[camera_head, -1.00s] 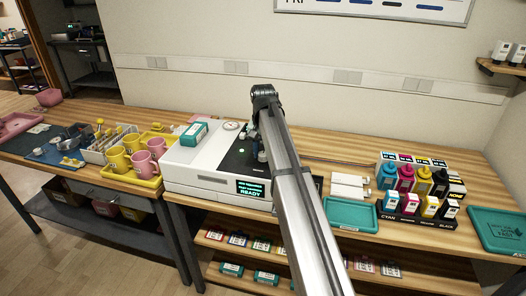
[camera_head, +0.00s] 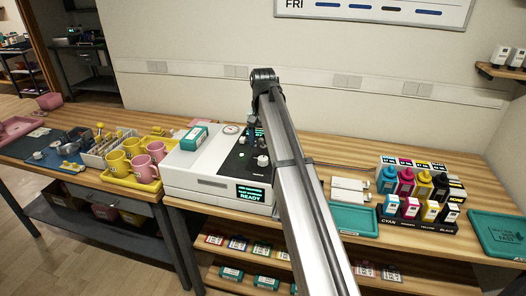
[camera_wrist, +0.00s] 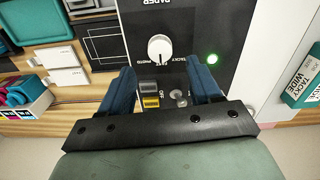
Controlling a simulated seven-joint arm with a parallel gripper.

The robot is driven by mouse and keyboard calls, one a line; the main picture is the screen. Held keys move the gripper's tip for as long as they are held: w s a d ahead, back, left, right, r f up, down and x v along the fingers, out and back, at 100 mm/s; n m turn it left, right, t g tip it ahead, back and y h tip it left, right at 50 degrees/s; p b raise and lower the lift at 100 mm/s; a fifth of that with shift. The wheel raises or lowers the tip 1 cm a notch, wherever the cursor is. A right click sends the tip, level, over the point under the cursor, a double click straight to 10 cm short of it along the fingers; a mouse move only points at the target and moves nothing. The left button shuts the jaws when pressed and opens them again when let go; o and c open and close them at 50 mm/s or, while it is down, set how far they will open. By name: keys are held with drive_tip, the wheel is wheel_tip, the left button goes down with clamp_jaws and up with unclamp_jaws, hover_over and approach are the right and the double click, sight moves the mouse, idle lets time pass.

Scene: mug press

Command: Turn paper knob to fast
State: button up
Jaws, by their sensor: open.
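The paper knob (camera_wrist: 160,47) is a round white dial on the black panel (camera_wrist: 190,20) of the white machine. Its printed labels look upside down in the wrist view, with fast between photo and tacky. I cannot tell for sure where its mark points. The knob also shows in the head view (camera_head: 263,161), at the front of the panel. My gripper (camera_wrist: 163,90) is open and empty, with its two blue fingers apart. The fingertips lie below the knob in the wrist view and are not around it. In the head view my gripper (camera_head: 254,138) is behind the knob.
A black and yellow switch (camera_wrist: 150,95) and a small toggle (camera_wrist: 180,97) lie between the fingers. A green light (camera_wrist: 213,59) glows beside the knob. A teal box (camera_head: 194,138) sits on the machine's left. The machine's screen (camera_head: 253,193) reads ready.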

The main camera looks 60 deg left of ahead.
sight(263, 158)
wheel_tip(263, 158, up, 8)
drive_tip(key=shift+f, duration=0.15)
idle(0.6)
